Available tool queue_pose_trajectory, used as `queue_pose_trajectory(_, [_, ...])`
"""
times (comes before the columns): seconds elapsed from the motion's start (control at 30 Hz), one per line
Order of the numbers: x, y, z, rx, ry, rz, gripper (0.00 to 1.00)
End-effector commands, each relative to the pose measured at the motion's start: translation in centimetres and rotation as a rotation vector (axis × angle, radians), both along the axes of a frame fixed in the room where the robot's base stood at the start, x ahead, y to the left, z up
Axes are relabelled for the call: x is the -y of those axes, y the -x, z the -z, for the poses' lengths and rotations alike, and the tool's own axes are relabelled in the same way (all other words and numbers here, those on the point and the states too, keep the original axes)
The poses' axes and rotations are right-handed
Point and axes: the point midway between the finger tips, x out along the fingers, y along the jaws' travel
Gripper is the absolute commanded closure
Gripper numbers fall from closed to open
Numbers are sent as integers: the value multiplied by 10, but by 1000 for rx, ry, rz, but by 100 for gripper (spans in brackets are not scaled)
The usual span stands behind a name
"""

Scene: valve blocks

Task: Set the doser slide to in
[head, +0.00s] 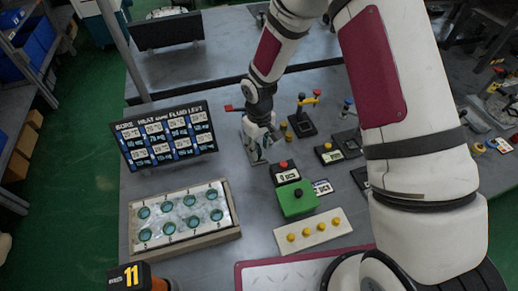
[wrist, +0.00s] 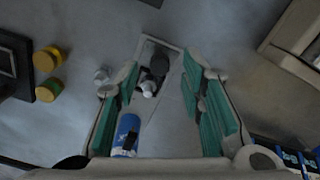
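In the wrist view, a narrow light grey plate with a dark slider and a small pale knob (wrist: 149,88) lies between and beyond my fingertips; it looks like the doser slide. Its in and out markings cannot be read. My gripper (wrist: 164,82) is open, with green pads on both sides of the plate and nothing between them. In the head view my gripper (head: 258,150) points down over the bench, right of the display board, and hides the slide. I cannot tell whether the fingers touch the plate.
A blue labelled piece (wrist: 127,135) lies close by the left finger. Yellow knobs (wrist: 47,60) stand farther left. In the head view, a display board (head: 167,135), a tray of round teal dials (head: 137,238), a green block (head: 297,201) and a yellow-button strip (head: 313,231) surround the gripper.

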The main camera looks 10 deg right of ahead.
Motion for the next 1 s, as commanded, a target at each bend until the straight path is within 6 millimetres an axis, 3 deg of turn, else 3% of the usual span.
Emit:
queue_pose_trajectory(0.2, [0, 0, 15, 1, -1, -2, 64])
queue_pose_trajectory(0.5, [0, 0, 17, 1, -1, -2, 64])
queue_pose_trajectory(0.67, [0, 0, 17, 1, -1, -1, 100])
queue_pose_trajectory(1.0, [-2, -10, 18, 4, -1, 0, 100])
